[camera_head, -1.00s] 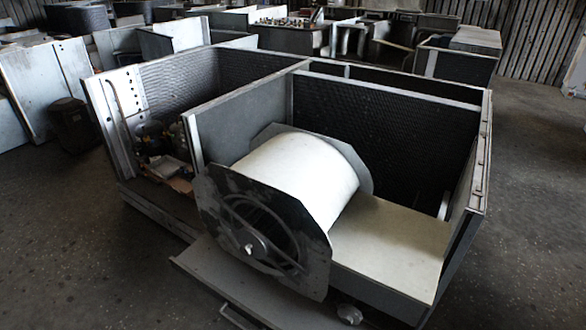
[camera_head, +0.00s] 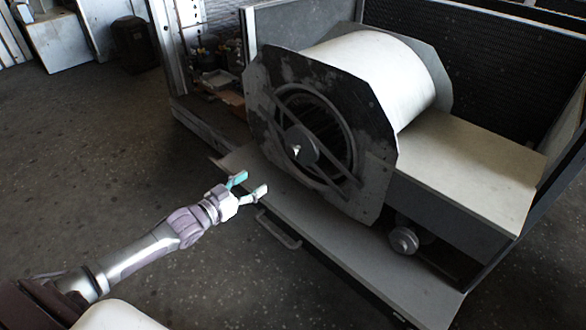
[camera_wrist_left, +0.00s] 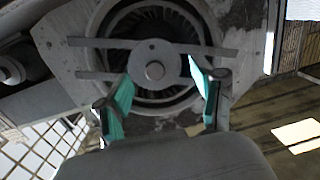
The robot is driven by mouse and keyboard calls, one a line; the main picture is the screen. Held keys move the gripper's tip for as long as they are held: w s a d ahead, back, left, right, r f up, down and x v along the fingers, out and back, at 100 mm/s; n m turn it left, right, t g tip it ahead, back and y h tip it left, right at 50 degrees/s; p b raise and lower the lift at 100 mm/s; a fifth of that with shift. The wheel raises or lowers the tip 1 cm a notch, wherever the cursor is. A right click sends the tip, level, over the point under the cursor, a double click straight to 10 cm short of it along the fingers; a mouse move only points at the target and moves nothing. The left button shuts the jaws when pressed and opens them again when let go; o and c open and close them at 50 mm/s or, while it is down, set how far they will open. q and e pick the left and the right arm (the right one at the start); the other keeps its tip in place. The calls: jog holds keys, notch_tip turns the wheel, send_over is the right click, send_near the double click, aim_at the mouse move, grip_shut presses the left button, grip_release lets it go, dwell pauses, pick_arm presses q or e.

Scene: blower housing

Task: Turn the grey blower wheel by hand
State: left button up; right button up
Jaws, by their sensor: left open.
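The blower housing (camera_head: 375,150) has a dark square end plate with a white drum behind it. The grey blower wheel (camera_head: 345,128) shows inside the round opening of that plate, behind crossing bars and a round hub (camera_head: 301,146). My left gripper (camera_head: 252,185) is open and empty, to the left of the end plate and apart from it in the head view. In the left wrist view, the open fingers (camera_wrist_left: 163,100) with teal pads stand on both sides of the hub (camera_wrist_left: 154,70), with the wheel (camera_wrist_left: 185,30) behind. My right gripper is not in view.
A grey ledge (camera_head: 345,245) with a handle (camera_head: 279,230) runs below the end plate. A pale box-like block (camera_head: 470,165) and a round metal part (camera_head: 403,240) are right of it.

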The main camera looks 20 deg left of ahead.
pick_arm(q)
notch_tip(320, 180, up, 3)
jog(key=d+h, duration=0.2)
jog(key=b, duration=0.3)
send_near(290, 153)
jog(key=x, duration=0.4)
jog(key=shift+m+t, duration=0.3)
jog(key=shift+m, duration=0.1)
jog(key=b+x, duration=0.1)
jog(key=x, duration=0.5)
jog(key=shift+w+d+f, duration=0.15)
jog(key=shift+w+d, duration=0.15)
jog(key=shift+w, duration=0.15)
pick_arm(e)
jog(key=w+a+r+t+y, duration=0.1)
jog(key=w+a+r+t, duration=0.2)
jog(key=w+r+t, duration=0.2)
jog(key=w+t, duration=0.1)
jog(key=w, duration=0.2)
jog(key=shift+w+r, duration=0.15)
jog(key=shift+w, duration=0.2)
pick_arm(q)
jog(key=shift+c, duration=0.2)
grip_shut()
